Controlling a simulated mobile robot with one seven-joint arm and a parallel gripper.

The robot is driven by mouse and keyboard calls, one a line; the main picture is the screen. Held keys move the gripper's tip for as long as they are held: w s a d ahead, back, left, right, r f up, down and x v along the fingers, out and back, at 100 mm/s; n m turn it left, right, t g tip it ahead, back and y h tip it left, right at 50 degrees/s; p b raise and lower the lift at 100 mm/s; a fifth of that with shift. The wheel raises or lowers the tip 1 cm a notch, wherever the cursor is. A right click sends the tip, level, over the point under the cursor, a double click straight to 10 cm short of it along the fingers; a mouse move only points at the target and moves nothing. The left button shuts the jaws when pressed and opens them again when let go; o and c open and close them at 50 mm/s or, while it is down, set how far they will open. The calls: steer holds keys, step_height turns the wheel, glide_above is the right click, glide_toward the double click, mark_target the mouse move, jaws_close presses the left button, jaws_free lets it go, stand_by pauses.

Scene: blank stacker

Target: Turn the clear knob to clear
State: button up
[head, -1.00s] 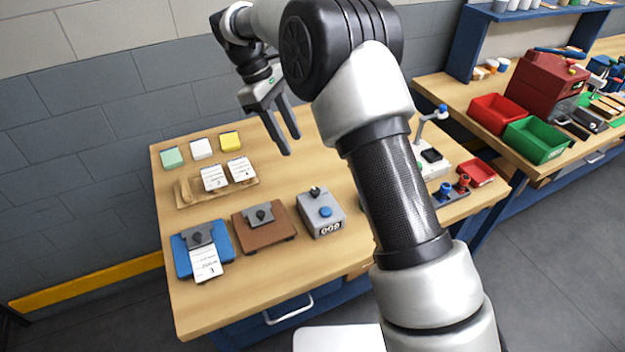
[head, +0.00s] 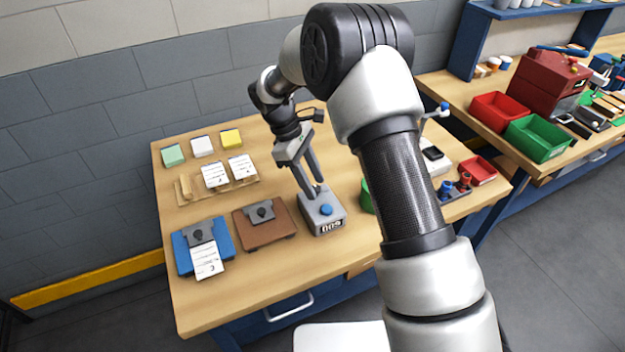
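A grey counter box (head: 322,222) with a blue round button (head: 326,209) and a number display on its front stands near the front middle of the bench. A small dark knob is on the box's top behind the button; it is now mostly hidden by my fingers. My gripper (head: 316,190) points down at the box's back part, its two fingers apart, with the tips at the knob's place. I cannot tell whether the fingers touch the knob.
A brown clipboard (head: 277,236) and a blue clipboard (head: 183,261) with a paper lie left of the box. Note pads and a wooden tray (head: 190,202) with cards are behind. A green round thing (head: 366,196) is close on the right, partly behind my arm.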

jaws_close()
steer(key=shift+m, duration=0.4)
steer(key=m, duration=0.1)
steer(key=m+g, duration=0.1)
steer(key=m, duration=0.1)
steer(key=shift+w+d+m+g+y, duration=0.2)
steer(key=shift+m+g+y, duration=0.1)
steer(key=m, duration=0.2)
steer(key=m+y, duration=0.1)
steer(key=m, duration=0.1)
steer(key=shift+w+d+m+g+y, duration=0.1)
steer(key=shift+d+m+g+y, duration=0.05)
steer(key=shift+m+g+y, duration=0.2)
steer(key=m, duration=0.1)
steer(key=m+y, duration=0.1)
steer(key=m, duration=0.1)
steer(key=m+y, duration=0.1)
steer(key=m, duration=0.1)
steer(key=shift+d+g, duration=0.25)
steer(key=shift+g, duration=0.1)
steer(key=shift+d+m+y, duration=0.1)
steer(key=shift+m+y, duration=0.55)
steer(key=shift+m, duration=1.3)
